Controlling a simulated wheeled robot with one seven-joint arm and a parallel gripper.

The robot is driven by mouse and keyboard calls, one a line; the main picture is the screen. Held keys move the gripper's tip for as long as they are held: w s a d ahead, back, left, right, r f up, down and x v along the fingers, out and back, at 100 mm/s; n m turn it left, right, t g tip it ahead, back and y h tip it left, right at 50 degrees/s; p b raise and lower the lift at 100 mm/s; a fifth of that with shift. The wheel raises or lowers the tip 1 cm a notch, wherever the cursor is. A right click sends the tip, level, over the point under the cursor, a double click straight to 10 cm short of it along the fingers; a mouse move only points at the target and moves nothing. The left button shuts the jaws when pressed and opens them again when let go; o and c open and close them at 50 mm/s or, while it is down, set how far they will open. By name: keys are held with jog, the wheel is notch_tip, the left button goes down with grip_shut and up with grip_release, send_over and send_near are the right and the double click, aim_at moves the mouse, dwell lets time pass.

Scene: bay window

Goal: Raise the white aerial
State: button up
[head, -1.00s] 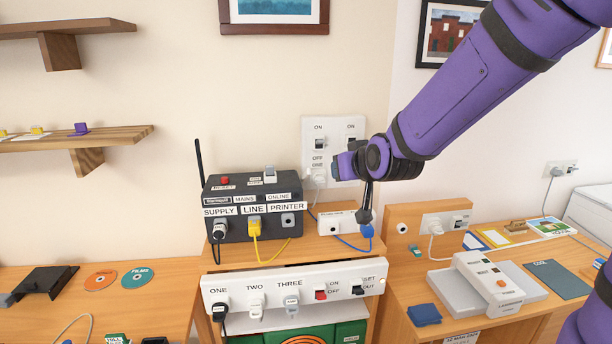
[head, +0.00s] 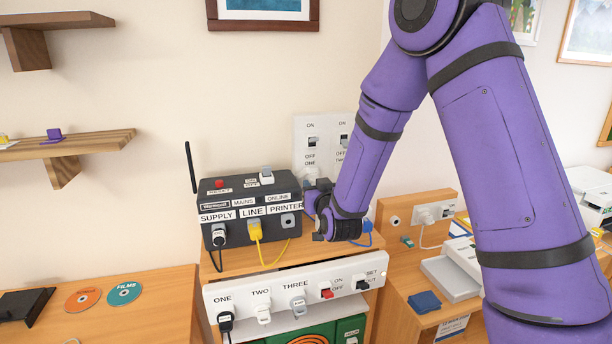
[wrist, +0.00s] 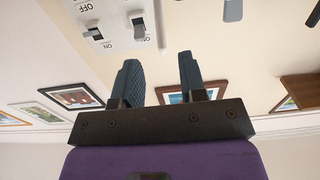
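I cannot make out a white aerial in the head view. A thin black aerial (head: 191,167) stands nearly upright, slightly tilted, at the left of a black box (head: 235,205). My gripper (head: 314,208) is low, just right of the black box. It hides most of the small white box seen earlier there. In the wrist view my gripper (wrist: 160,78) is open, with a clear gap and nothing between its fingers. That view is upside down. A rounded grey piece (wrist: 232,9) shows beyond the fingers at its top edge; I cannot tell what it is.
A wall switch plate (head: 309,140) is close behind my arm. A white switch panel (head: 285,293) runs along the front below. Discs lie on the left desk (head: 155,295). A wooden shelf (head: 85,146) is at upper left.

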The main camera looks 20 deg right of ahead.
aim_at(307, 175)
jog(key=w, duration=0.9)
grip_shut()
